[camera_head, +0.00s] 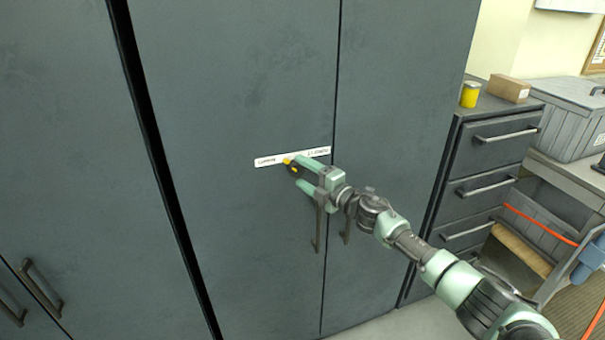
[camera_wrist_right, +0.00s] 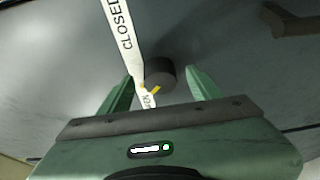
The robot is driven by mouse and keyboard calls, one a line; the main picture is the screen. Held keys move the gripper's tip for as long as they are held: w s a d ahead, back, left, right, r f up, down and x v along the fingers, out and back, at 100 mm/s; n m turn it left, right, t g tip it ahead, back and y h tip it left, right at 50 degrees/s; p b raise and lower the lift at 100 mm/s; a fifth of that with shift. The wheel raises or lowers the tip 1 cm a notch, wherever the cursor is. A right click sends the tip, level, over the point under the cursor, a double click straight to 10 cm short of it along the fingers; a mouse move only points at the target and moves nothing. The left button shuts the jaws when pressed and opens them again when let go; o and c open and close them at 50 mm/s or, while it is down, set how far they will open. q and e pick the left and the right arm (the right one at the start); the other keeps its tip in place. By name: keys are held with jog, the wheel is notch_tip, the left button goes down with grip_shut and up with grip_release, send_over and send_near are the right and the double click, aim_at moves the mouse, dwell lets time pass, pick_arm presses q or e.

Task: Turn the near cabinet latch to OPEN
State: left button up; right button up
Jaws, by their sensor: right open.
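The near cabinet latch is a dark round knob (camera_wrist_right: 160,76) with yellow marks, on the grey cabinet door. In the head view the latch (camera_head: 291,168) shows at the white label strip (camera_head: 266,161). In the wrist view the strip reads CLOSED at its upper end; the lettering at its lower end is partly hidden. My right gripper (camera_head: 302,172) is open, its fingers pointing at the door. In the wrist view its two green fingers (camera_wrist_right: 160,88) stand on either side of the knob; I cannot tell whether they touch it. My left gripper is out of view.
Two dark vertical door handles (camera_head: 319,228) hang just below my right gripper. A drawer unit (camera_head: 478,160) with a yellow can (camera_head: 470,94) and a cardboard box (camera_head: 509,88) on top stands to the right. Another handle (camera_wrist_right: 285,22) shows at the wrist view's upper right.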

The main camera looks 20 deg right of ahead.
jog(key=b+v, duration=0.1)
jog(key=v, duration=0.6)
dwell(0.3)
